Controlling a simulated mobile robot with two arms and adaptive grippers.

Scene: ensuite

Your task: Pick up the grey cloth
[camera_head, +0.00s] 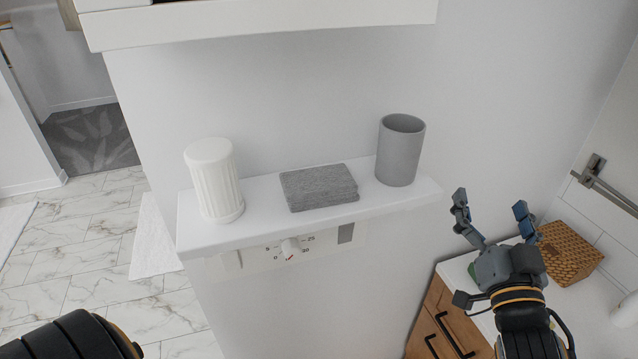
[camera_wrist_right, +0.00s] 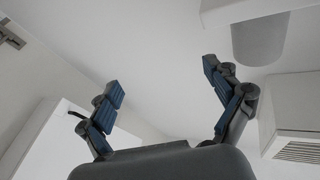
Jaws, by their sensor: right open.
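The grey cloth (camera_head: 318,187) lies folded flat on a narrow white wall shelf (camera_head: 270,226). It sits between a white ribbed canister (camera_head: 214,180) on its left and a grey cup (camera_head: 400,150) on its right. My right gripper (camera_head: 491,212) is open and empty, to the right of the shelf and clear of the cloth. Its spread fingers also show in the right wrist view (camera_wrist_right: 162,80), with nothing between them. The cloth is not visible in the right wrist view. My left gripper is not in view; only part of my left arm shows at the lower left.
A white ledge (camera_head: 270,24) juts out above the shelf. A dial panel (camera_head: 290,247) is on the wall just below it. A woven box (camera_head: 568,252) stands on a white counter behind my right gripper, above wooden drawers (camera_head: 436,325). A metal rail (camera_head: 612,190) is at the right.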

